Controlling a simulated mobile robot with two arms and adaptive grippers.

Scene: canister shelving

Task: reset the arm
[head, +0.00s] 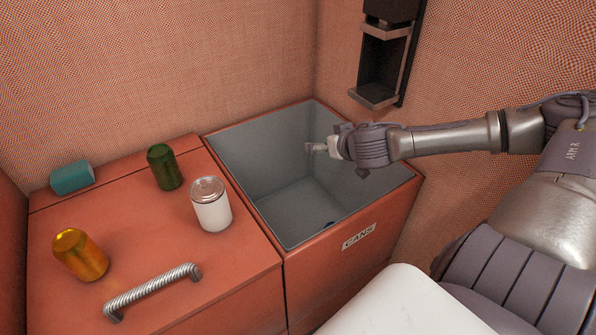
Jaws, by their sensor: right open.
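My right arm comes in from the right side of the head view. My right gripper (322,148) is open and empty, held over the open grey-lined bin (285,240) labelled CANS. Its fingers point left, above the bin's opening. A small dark blue thing low on the bin's floor is mostly too small to make out. My left gripper does not show.
On the red cabinet top (230,285) left of the bin stand a white can (211,207), a green can (164,167) and an orange can (80,255). A metal handle (152,290) is in front. A black wall-mounted holder (383,65) hangs behind.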

